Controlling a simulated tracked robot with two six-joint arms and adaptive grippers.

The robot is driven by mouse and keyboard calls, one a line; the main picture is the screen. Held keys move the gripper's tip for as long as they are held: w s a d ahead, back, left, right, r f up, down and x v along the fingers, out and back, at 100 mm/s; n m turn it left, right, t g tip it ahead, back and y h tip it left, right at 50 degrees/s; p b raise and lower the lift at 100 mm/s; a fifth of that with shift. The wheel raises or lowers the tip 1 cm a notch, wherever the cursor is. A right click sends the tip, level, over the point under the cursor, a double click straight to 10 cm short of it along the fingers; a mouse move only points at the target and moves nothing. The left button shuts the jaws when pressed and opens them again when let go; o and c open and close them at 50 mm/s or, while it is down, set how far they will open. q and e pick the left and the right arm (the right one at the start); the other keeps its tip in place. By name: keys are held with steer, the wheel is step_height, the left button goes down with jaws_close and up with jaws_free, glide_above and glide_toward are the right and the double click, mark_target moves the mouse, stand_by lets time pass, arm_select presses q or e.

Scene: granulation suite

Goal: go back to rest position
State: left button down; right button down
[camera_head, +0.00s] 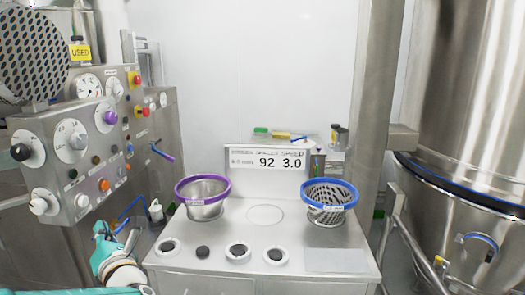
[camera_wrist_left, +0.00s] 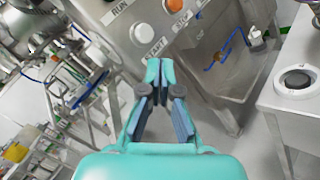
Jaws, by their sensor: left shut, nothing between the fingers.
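My left gripper (camera_head: 103,232) shows at the lower left of the head view, left of the white machine's front corner and below the control panel. In the left wrist view the gripper (camera_wrist_left: 160,75) is shut, its teal fingertips together with nothing between them. It points toward the lower part of the steel control cabinet and appears apart from it. My right gripper is not in view.
A steel control panel (camera_head: 75,140) with knobs stands at left. The machine top (camera_head: 262,236) holds a purple-rimmed bowl (camera_head: 203,208) and a blue-rimmed basket (camera_head: 329,213). A large steel vessel (camera_head: 470,100) and rails (camera_head: 408,250) stand at right.

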arm_select(q)
steer(key=s+d+f+m+g+h+p, duration=0.1)
steer(key=d+f+m+h+p, duration=0.25)
steer(key=f, duration=0.85)
steer(key=s+d+f+m+g+h+p, duration=0.15)
steer(key=f+m+h, duration=0.4)
steer(key=f, duration=0.75)
steer(key=s+d+f+m+g+h, duration=0.5)
steer(key=s+d+f+m+g, duration=0.2)
steer(key=s+d+f+m, duration=0.65)
steer(key=s+d+f+m+g+h, duration=0.1)
steer(key=s+d+m+g, duration=0.1)
steer(key=s+m, duration=0.4)
steer(key=s+d+f+m+g+h, duration=0.1)
steer(key=s+d+f+m+g, duration=0.1)
steer(key=s+m, duration=0.3)
steer(key=shift+s+m+h+p, duration=0.35)
steer(key=shift+s+h, duration=0.05)
steer(key=shift+s, duration=0.15)
